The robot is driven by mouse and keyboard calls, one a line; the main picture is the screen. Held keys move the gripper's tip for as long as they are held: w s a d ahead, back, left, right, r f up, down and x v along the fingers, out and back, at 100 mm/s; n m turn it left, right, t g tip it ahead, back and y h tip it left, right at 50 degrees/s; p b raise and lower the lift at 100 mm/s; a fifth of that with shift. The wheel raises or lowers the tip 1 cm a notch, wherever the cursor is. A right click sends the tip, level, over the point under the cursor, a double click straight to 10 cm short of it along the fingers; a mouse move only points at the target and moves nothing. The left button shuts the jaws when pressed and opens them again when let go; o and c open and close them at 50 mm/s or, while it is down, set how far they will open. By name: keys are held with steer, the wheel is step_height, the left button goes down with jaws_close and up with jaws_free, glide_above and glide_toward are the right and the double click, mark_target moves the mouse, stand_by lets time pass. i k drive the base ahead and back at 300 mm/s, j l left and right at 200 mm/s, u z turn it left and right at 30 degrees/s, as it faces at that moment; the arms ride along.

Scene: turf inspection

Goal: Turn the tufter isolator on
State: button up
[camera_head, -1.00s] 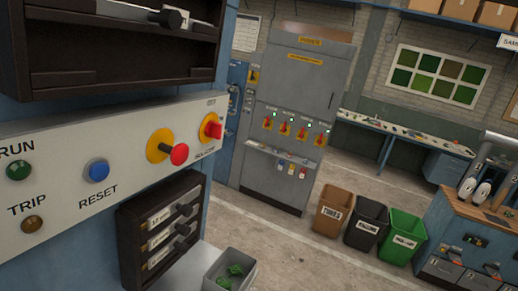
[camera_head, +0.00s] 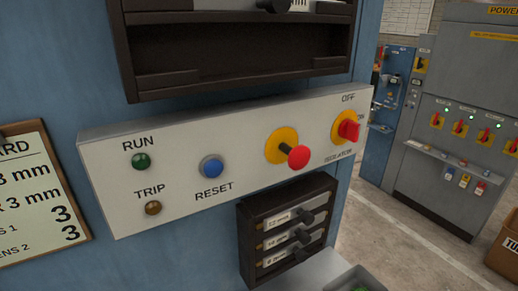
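A white control panel (camera_head: 230,170) is fixed to the blue machine front and carries the isolator (camera_head: 348,130). The isolator is a red rotary handle on a yellow plate, at the panel's right end. "OFF" is printed above it, "ON" shows partly at its right and "ISOLATOR" is below. Which mark the handle points to is hard to tell at this slant. A red mushroom button (camera_head: 298,156) on a yellow plate (camera_head: 279,145) sits to its left. My gripper is not in view.
The panel also has a RUN lamp (camera_head: 141,161), a TRIP lamp (camera_head: 153,208) and a blue RESET button (camera_head: 212,167). A dark shelf (camera_head: 240,90) juts out above and a dark drawer unit (camera_head: 247,250) below. A grey power cabinet (camera_head: 455,110) with several red-yellow switches stands beyond.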

mark_target(349, 130)
steer(key=i+l+u, duration=0.2)
steer(key=l+u, duration=0.25)
steer(key=i+l+u, duration=0.15)
steer(key=l+u, duration=0.25)
steer(key=j, duration=0.1)
